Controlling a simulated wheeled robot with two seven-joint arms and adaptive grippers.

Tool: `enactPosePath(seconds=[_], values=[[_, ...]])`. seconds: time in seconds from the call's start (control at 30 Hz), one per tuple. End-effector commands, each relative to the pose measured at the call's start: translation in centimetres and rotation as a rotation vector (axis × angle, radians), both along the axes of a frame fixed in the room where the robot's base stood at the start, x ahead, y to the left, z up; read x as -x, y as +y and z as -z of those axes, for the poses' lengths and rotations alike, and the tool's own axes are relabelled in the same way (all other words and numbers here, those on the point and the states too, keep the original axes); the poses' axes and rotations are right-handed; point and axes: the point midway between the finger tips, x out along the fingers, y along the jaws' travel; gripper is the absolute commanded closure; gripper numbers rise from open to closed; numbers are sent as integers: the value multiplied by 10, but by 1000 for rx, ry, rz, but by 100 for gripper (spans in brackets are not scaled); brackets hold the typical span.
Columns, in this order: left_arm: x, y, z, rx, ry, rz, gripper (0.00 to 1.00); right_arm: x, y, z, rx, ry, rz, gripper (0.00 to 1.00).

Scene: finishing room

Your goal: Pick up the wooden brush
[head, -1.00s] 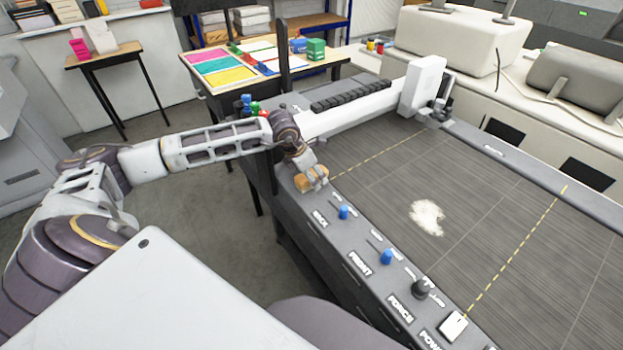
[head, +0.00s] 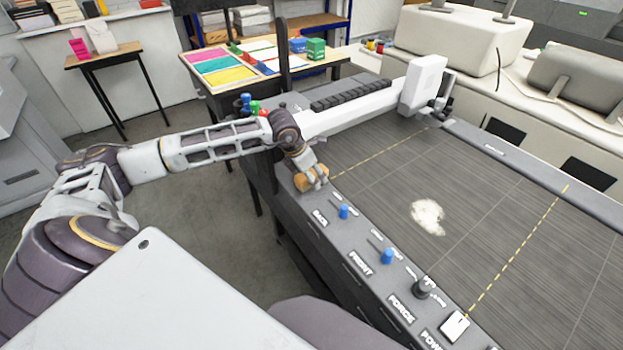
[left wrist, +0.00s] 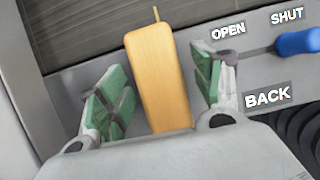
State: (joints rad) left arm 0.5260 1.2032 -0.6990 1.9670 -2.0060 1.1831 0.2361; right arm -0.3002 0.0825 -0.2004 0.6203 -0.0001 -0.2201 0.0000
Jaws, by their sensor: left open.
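The wooden brush, an orange-brown block, lies on the grey machine's front edge in the head view (head: 309,180), near the BACK label. In the left wrist view the brush (left wrist: 158,75) runs lengthwise between my fingers, with a thin pin-like tip at its far end. My left gripper (left wrist: 158,92) is open, its green pads on either side of the brush with gaps showing on both sides. In the head view my left gripper (head: 318,176) is right at the brush and partly covers it. The brush's near end is hidden by the gripper body. My right gripper is out of view.
A blue lever (left wrist: 296,43) stands close to the right of my fingers. More blue knobs (head: 387,257) line the front edge. A white powdery patch (head: 428,217) lies on the dark bed (head: 480,190). A white beam (head: 360,108) crosses behind my gripper.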

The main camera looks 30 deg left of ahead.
Motion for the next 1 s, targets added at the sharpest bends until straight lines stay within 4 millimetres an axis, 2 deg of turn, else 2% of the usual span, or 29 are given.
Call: enactPosePath(seconds=[0.7, 0.77, 1.0], values=[[0, 0, 2, 0, 0, 0, 34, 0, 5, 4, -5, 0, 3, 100], [0, 0, 2, 0, 0, 0, 39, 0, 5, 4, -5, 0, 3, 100], [0, 0, 2, 0, 0, 0, 70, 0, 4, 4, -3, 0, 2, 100]])
